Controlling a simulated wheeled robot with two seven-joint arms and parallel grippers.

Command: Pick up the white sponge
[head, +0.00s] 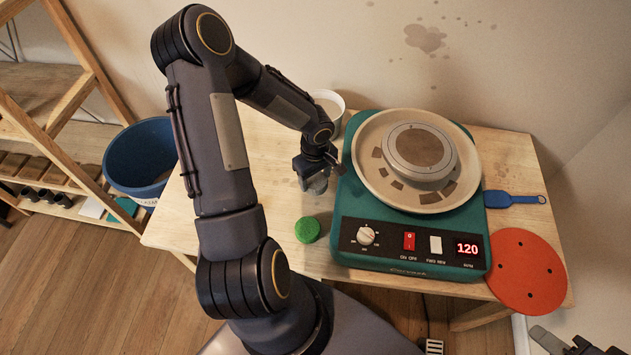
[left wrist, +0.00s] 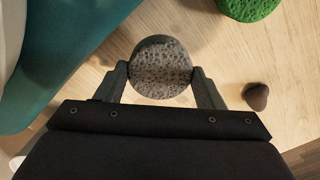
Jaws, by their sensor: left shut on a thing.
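A round, pale grey, porous sponge (left wrist: 160,64) sits between the two fingers of my left gripper (left wrist: 160,78) in the left wrist view, with a finger against each side. In the head view my left gripper (head: 318,166) points down at the wooden table, left of the teal pottery wheel. The sponge (head: 316,184) shows partly below its fingers there. I cannot tell whether it is clear of the table. The dark parts of my right gripper (head: 578,347) show at the bottom right corner of the head view, cut off by the edge.
The pottery wheel (head: 410,262) stands close to the right of my left gripper. A green sponge (head: 307,230) lies in front, and a white cup (head: 329,98) stands behind. A blue tool (head: 512,199) and red disc (head: 527,272) lie at right. A blue bucket (head: 138,160) is at left.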

